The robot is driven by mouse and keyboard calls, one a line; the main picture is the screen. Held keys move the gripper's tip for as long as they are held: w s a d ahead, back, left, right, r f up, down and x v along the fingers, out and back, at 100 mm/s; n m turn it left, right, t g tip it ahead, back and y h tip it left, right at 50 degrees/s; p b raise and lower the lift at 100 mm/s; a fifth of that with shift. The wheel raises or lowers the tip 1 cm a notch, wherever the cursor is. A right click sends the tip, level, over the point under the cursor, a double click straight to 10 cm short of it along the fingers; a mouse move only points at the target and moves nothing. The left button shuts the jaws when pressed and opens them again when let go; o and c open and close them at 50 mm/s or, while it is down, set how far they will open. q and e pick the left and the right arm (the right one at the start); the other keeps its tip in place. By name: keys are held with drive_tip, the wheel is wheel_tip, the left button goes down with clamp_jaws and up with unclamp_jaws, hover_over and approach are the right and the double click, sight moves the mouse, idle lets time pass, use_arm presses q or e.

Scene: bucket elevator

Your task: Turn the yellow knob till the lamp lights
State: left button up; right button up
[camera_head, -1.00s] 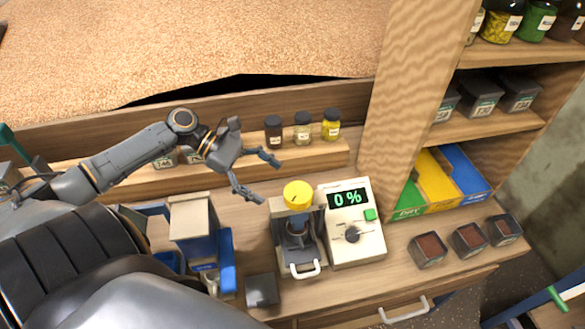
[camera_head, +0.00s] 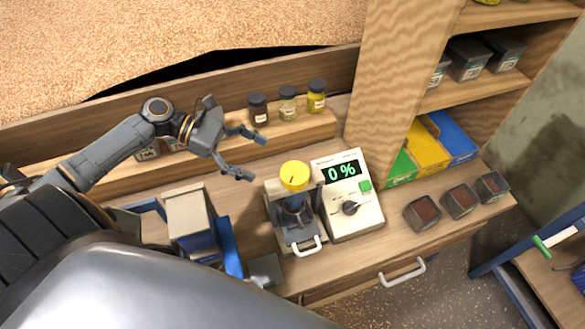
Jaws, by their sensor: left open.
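The yellow knob (camera_head: 294,176) sits on top of a small grey device (camera_head: 297,222) with a white handle, on the wooden counter. I cannot tell which part is the lamp. My left gripper (camera_head: 250,155) is open and empty, above and to the left of the yellow knob, apart from it. My right gripper is not in view.
Several small jars (camera_head: 287,103) stand on the ledge behind. A beige and blue box (camera_head: 190,222) is left of the device. Dark open containers (camera_head: 423,212) stand at the right. A shelf post (camera_head: 400,80) rises behind the control box. A drawer handle (camera_head: 402,272) juts from the counter front.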

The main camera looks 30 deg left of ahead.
sight(291, 171)
use_arm(q)
drive_tip(key=x, duration=0.3)
drive_tip(key=p+x, duration=0.1)
drive_tip(key=x, duration=0.1)
drive_tip(key=shift+w+d+p, duration=0.1)
drive_tip(key=shift+d+p, duration=0.2)
drive_tip(key=shift+d, duration=0.15)
drive_tip(key=p+x, duration=0.1)
drive_tip(key=x, duration=0.2)
drive_tip(key=shift+w+d+f, duration=0.1)
drive_tip(key=shift+f, duration=0.05)
drive_tip(key=shift+w+d+f, duration=0.1)
drive_tip(key=shift+d+f, duration=0.1)
drive_tip(key=shift+d, duration=0.2)
drive_tip(key=shift+f, duration=0.1)
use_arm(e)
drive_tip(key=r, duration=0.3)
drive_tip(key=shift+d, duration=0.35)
use_arm(q)
drive_tip(key=c, duration=1.2)
drive_tip(key=shift+o, duration=0.2)
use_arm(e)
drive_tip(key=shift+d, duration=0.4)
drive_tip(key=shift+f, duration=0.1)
